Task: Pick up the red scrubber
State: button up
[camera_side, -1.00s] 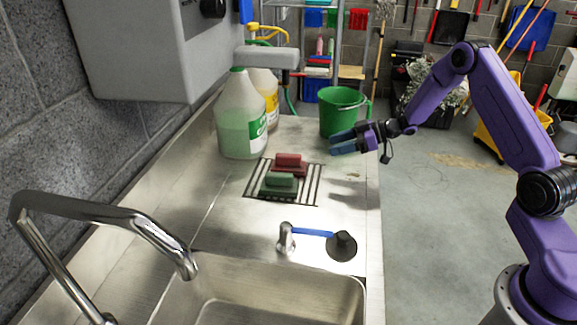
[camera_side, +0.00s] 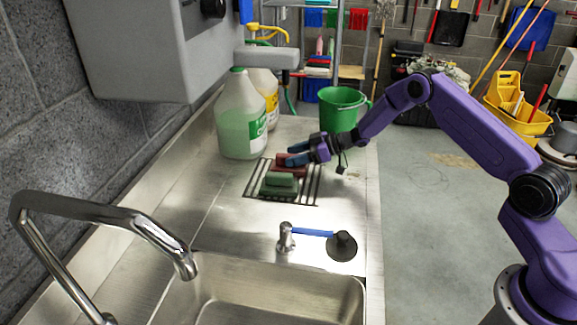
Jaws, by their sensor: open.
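The red scrubber (camera_side: 284,161) lies on the metal drain grate (camera_side: 262,168) in the counter, behind the green scrubber (camera_side: 280,182). My gripper (camera_side: 290,154) is open at the right end of the red scrubber, with its blue fingers pointing left. The fingers hide part of the scrubber's right side. I cannot tell whether they touch it or are above it.
A green bucket (camera_side: 338,106) stands behind my gripper. A sink (camera_side: 270,297), a steel faucet (camera_side: 110,215) and a blue-handled tool (camera_side: 312,233) are in front.

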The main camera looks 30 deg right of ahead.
jog(key=shift+x, duration=1.2)
jog(key=shift+c, duration=0.3)
grip_shut()
